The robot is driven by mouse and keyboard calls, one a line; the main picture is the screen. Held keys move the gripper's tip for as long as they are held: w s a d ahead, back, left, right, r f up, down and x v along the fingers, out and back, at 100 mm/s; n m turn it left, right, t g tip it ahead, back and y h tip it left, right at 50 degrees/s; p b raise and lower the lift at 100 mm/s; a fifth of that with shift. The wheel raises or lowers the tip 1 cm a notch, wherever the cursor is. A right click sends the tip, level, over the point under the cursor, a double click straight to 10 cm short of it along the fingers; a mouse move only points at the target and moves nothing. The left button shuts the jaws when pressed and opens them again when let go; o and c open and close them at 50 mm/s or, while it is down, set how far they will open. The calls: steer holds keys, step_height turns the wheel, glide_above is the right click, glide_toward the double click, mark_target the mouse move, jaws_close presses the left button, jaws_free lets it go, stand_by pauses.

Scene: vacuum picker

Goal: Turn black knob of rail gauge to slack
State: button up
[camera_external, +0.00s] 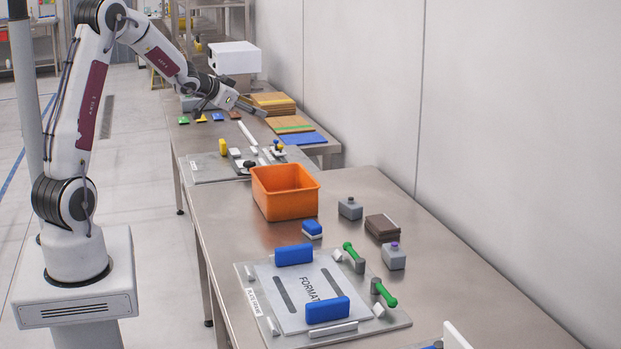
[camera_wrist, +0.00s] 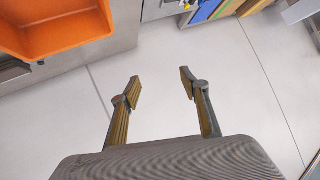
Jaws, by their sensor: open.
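In the external view, a black knob (camera_external: 249,164) shows on the grey fixture plate (camera_external: 208,172), just behind the orange bin. Light rails (camera_external: 247,133) and small blocks stand on the same plate; I cannot tell which part is the rail gauge or which way the knob is set. My gripper (camera_external: 256,107) is up and behind that plate, apart from the knob, near the stacked boards. The knob is not clearly visible there.
The orange bin (camera_external: 285,192) stands on the front table and shows in the wrist view (camera_wrist: 70,55). Stacked boards (camera_external: 273,102) and a white box (camera_external: 235,57) are at the back. The wall borders the right.

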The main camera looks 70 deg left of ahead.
steer(key=s+a+f+t+h, duration=0.1)
steer(key=s+a+f, duration=0.1)
steer(key=a+f, duration=0.7)
steer(key=t+h, duration=0.2)
glide_toward(248, 162)
steer(key=shift+r, duration=0.1)
steer(key=shift+w, duration=0.1)
steer(key=shift+x, duration=3.8)
steer(key=shift+d, duration=0.15)
steer(key=c, duration=1.1)
